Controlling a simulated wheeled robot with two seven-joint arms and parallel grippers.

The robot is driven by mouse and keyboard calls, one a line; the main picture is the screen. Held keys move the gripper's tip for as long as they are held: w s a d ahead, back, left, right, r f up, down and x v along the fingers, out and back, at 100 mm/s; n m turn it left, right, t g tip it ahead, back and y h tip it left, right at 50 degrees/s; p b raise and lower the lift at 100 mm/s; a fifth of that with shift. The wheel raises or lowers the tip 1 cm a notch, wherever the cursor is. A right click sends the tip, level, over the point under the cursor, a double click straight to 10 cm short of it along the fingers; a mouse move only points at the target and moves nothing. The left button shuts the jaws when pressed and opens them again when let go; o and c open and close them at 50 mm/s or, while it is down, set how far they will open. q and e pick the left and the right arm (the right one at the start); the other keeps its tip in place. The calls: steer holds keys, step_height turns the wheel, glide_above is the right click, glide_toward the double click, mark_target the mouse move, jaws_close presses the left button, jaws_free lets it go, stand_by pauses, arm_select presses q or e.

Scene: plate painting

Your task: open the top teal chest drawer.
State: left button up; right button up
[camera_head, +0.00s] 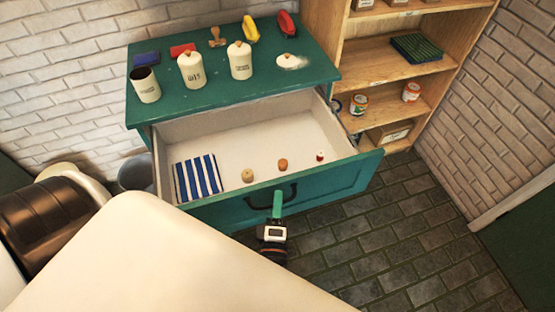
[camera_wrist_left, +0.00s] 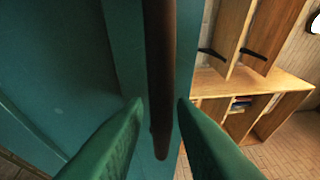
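The teal chest (camera_head: 215,94) stands against the brick wall. Its top drawer (camera_head: 340,180) is pulled far out, with its pale inside showing. My left gripper (camera_head: 277,205) is at the dark handle (camera_head: 256,202) on the middle of the drawer front. The drawer holds a blue-striped cloth (camera_head: 197,178) and several small knobs or stoppers (camera_head: 248,175). My right gripper is not in view.
On the chest top stand white canisters (camera_head: 191,70), a stamp, and red and yellow items. A wooden shelf (camera_head: 385,55) with jars stands at the right. A large pale shape (camera_head: 150,260) covers the lower left. Paved floor (camera_head: 400,230) is clear at the right.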

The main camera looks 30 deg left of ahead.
arm_select(q)
steer(key=shift+o, duration=0.4)
steer(key=shift+s+d+f, duration=0.1)
steer(key=shift+s+d, duration=0.05)
steer(key=shift+s, duration=0.15)
steer(key=r+b+v, duration=0.1)
steer(key=b+v, duration=0.2)
steer(key=v, duration=0.8)
steer(key=shift+s+f, duration=0.15)
steer(key=shift+f, duration=0.2)
steer(key=shift+d, duration=0.1)
